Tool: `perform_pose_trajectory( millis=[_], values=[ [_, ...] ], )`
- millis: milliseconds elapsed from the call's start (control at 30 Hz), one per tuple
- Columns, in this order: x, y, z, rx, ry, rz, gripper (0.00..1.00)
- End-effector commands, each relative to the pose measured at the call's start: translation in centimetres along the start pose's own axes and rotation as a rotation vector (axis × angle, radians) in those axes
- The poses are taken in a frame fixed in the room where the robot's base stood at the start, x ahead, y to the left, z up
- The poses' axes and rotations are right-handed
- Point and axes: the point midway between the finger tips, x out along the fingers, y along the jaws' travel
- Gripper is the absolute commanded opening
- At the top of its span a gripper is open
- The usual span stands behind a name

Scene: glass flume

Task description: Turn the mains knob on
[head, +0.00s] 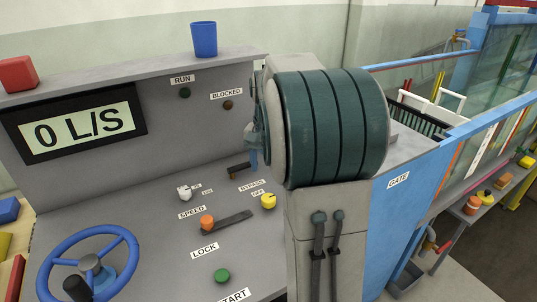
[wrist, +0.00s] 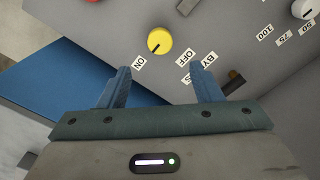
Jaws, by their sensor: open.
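No label reading MAINS shows in either view. A round yellow knob (head: 268,201) sits on the sloping grey panel under a BYPASS label. It also shows in the wrist view (wrist: 160,41), with a dark pointer mark and ON and OFF labels beside it. The mark seems to lean toward ON. My gripper (wrist: 160,75) is open and empty, its two blue fingers apart and on the near side of the yellow knob in the picture. In the head view my arm hides most of the gripper; a bit of blue finger shows.
The panel (head: 120,195) also carries a white speed knob (head: 184,192), an orange knob (head: 207,222), a green button (head: 222,275) and a blue handwheel (head: 88,268). A display (head: 80,130) reads 0 L/S. A blue cup (head: 204,39) stands on the ledge.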

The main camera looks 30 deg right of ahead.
Motion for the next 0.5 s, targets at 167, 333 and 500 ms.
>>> perform_pose_trajectory(
  millis=[167, 333, 500],
  values=[
    [-2.4, 0.0, 0.0, 0.000, 0.001, 0.000, 0.59],
    [-3.1, 0.0, 0.0, 0.000, 0.000, 0.000, 0.59],
    [-3.1, 0.0, 0.0, 0.000, 0.000, 0.000, 0.59]
  ],
)
